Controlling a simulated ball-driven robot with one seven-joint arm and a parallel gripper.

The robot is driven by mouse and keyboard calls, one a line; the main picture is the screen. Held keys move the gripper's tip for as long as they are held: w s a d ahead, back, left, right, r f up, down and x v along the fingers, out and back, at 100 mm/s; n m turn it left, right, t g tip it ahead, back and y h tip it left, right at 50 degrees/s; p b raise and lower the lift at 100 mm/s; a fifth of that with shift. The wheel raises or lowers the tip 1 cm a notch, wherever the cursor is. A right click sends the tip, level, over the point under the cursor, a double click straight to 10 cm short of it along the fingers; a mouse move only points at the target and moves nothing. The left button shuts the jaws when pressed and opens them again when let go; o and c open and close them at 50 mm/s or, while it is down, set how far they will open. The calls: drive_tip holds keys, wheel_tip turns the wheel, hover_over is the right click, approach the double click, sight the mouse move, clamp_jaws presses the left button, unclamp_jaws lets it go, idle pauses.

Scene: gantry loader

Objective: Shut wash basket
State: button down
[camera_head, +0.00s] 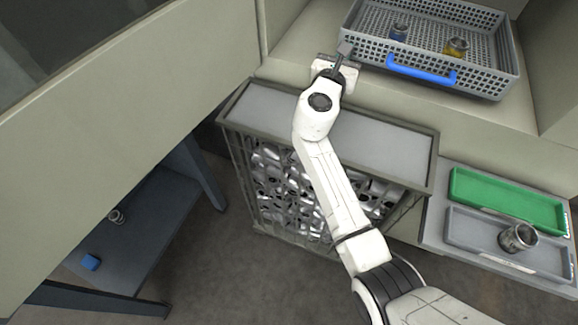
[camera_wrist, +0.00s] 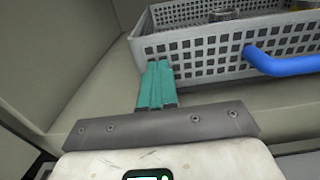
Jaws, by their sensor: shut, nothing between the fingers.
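The wash basket (camera_head: 478,82) is a grey perforated tray with a blue handle (camera_head: 421,70) on its front wall. It sits on a beige ledge inside the machine opening, at the upper right of the head view. In the wrist view the basket (camera_wrist: 205,55) fills the upper right, with the blue handle (camera_wrist: 285,64) at the right edge. My gripper (camera_head: 345,50) is at the basket's front left corner, left of the handle. Its teal fingers (camera_wrist: 158,66) are shut and empty, in front of the perforated front wall. I cannot tell whether they touch it.
A blue-marked part (camera_head: 398,33) and a yellow-marked part (camera_head: 456,46) lie in the basket. Below the ledge is a bin of metal pieces (camera_head: 275,190) with a grey top. A green tray (camera_head: 508,200) and a grey tray (camera_head: 470,228) are right; a dark table (camera_head: 135,230) is left.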

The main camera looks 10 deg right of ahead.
drive_tip(key=shift+x, duration=0.95)
drive_tip(key=shift+w+d+r, duration=0.1)
drive_tip(key=shift+w, duration=0.1)
drive_tip(key=shift+r, duration=0.15)
